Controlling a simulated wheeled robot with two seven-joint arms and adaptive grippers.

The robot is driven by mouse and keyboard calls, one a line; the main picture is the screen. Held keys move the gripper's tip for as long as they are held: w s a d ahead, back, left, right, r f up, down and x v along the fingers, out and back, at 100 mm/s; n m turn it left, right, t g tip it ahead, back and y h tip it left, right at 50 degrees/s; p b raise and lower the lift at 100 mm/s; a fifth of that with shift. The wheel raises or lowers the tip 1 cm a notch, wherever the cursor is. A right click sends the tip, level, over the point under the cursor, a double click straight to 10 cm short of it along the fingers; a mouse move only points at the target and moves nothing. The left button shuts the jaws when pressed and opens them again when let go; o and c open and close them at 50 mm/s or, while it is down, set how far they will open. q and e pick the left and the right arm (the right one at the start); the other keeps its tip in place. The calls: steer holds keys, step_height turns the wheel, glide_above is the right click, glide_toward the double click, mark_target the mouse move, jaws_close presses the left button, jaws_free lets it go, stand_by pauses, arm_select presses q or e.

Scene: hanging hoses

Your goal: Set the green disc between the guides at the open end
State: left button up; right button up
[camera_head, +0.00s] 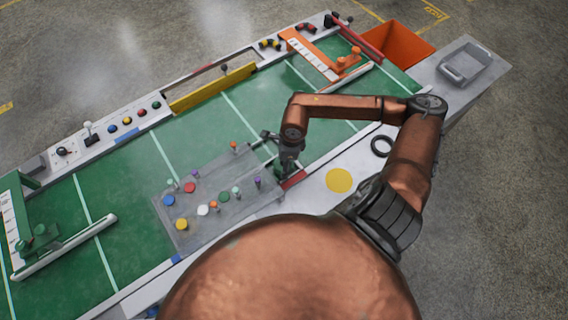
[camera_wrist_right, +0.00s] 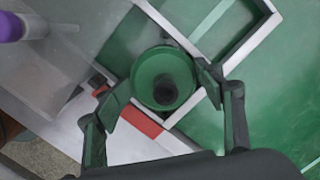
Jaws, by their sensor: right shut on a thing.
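My right gripper (camera_head: 286,170) reaches down at the right end of the grey tray, near the table's front edge. In the right wrist view the gripper (camera_wrist_right: 160,92) is shut on the green disc (camera_wrist_right: 148,92), a round dish-like piece with a black knob in its middle. My left gripper is not in view.
The grey tray (camera_head: 188,238) holds several coloured discs and pegs, including another green disc (camera_head: 224,196). An orange bin (camera_head: 398,42) stands at the far right.

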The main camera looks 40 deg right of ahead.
steer(key=o, duration=1.6)
steer(key=shift+s+f, duration=0.25)
steer(key=shift+f, duration=0.55)
steer(key=shift+o, duration=0.8)
steer(key=shift+w+f, duration=0.2)
steer(key=shift+w, duration=0.05)
steer(key=shift+o, duration=0.8)
steer(key=shift+w+d, duration=0.15)
steer(key=shift+o, duration=0.9)
steer(key=shift+r, duration=0.1)
steer(key=shift+s+r, duration=0.1)
steer(key=shift+s, duration=0.1)
steer(key=shift+w, duration=0.1)
steer(key=shift+r, duration=0.25)
steer(key=shift+s+d+r, duration=0.1)
steer(key=shift+d+r, duration=0.05)
steer(key=shift+r, duration=1.15)
steer(key=shift+s+d+r, duration=0.1)
steer(key=shift+r, duration=1.2)
steer(key=shift+s+d+r, duration=0.1)
steer(key=shift+d+r, duration=0.05)
steer(key=shift+r, duration=1.15)
